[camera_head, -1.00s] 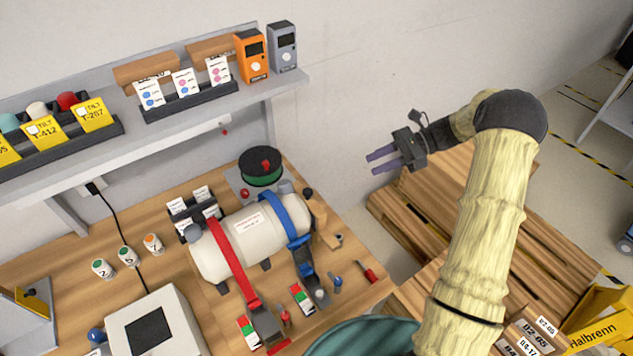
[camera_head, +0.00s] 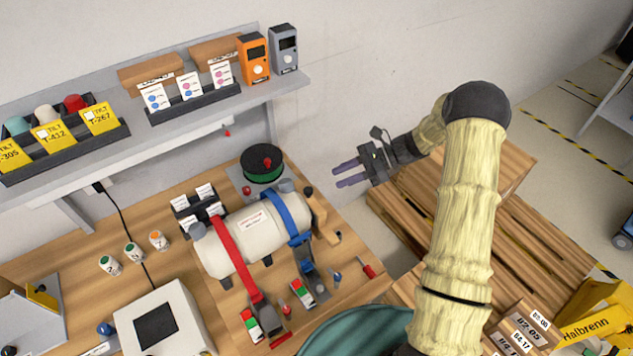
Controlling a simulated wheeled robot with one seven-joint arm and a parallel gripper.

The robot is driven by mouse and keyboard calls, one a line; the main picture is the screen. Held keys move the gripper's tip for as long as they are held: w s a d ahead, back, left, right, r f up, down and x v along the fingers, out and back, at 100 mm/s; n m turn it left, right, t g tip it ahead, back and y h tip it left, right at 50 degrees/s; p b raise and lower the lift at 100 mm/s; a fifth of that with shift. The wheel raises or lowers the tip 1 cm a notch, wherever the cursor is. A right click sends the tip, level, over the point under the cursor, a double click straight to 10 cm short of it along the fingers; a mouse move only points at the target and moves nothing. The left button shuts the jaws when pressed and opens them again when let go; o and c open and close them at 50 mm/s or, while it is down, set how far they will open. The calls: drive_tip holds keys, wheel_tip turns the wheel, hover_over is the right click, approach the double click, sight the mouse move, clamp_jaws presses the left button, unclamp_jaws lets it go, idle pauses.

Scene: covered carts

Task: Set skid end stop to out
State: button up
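A white cylinder (camera_head: 245,244) lies on a skid on the wooden bench, with a red strap (camera_head: 233,258) and a blue strap (camera_head: 288,215) over it. At its right end are a dark knob (camera_head: 308,192) and a small tan wooden piece (camera_head: 333,237). I cannot tell which part is the skid end stop or how it is set. My gripper (camera_head: 347,174) is in the air to the right of the bench's far corner, above the pallet side. Its two purple fingers are apart, point left and hold nothing.
A green spool (camera_head: 262,164) stands behind the cylinder. Red-handled (camera_head: 369,270) and blue-handled (camera_head: 336,277) tools lie at the bench's right. A shelf (camera_head: 290,85) overhangs the back, bearing orange and grey devices. Wooden pallets (camera_head: 480,230) are stacked on the right.

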sight(310, 189)
drive_tip(key=p+x, duration=0.2)
drive_tip(key=x, duration=0.5)
drive_tip(key=shift+a+r, duration=0.1)
drive_tip(key=shift+s+a+f+p, duration=0.15)
drive_tip(key=shift+a+f+p, duration=0.15)
drive_tip(key=shift+a, duration=0.1)
drive_tip(key=shift+c, duration=0.2)
clamp_jaws()
